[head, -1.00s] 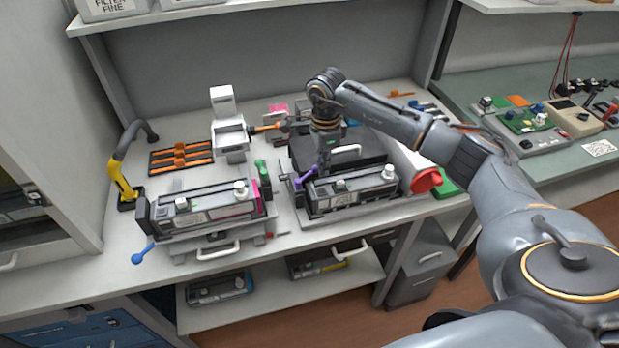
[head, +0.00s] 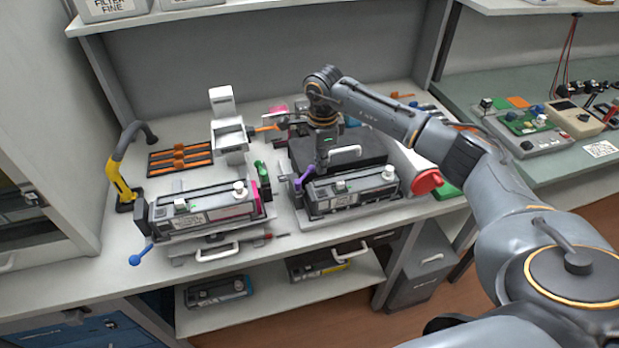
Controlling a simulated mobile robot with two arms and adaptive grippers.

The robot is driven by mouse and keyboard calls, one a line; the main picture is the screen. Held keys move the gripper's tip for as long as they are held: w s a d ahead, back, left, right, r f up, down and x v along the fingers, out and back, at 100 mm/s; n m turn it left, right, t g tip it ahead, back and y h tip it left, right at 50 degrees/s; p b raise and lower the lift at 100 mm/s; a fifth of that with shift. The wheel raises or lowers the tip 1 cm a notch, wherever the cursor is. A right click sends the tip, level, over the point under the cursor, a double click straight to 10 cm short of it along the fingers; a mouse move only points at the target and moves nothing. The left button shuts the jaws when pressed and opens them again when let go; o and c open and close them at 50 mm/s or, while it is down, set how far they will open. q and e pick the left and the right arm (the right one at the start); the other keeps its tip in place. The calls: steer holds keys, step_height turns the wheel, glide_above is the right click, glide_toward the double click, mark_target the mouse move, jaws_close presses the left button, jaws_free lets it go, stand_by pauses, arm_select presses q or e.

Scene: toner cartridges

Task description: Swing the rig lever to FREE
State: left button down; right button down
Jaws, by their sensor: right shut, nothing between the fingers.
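A purple lever (head: 304,177) stands at the left end of the right rig, beside a black-and-grey cartridge (head: 352,188) in its cradle. A second lever with a blue knob (head: 135,260) sticks out at the lower left of the left rig, which holds a cartridge with a magenta end (head: 205,211). I cannot read any FREE marking. My right gripper (head: 322,166) points down behind the right cartridge, close to the purple lever. It is shut and empty; its fingertips are partly hidden, and I cannot tell whether they touch the lever. My left gripper is out of view.
A yellow-and-grey curved handle (head: 123,178) and an orange rack (head: 180,159) stand at left. A white device (head: 230,138) with an orange handle is behind the rigs. Spare cartridges (head: 217,291) lie on the lower shelf.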

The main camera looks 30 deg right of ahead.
mark_target(311, 166)
steer(key=shift+w, duration=0.15)
steer(key=shift+w+a+b, duration=0.1)
steer(key=shift+w+b, duration=0.2)
steer(key=shift+w, duration=0.15)
steer(key=shift+w+a+b, duration=0.15)
steer(key=shift+w+b, duration=0.2)
steer(key=shift+w, duration=0.1)
stand_by(0.4)
steer(key=shift+w, duration=0.15)
steer(key=shift+w+a+b, duration=0.25)
steer(key=shift+w+b, duration=0.05)
steer(key=shift+w, duration=0.05)
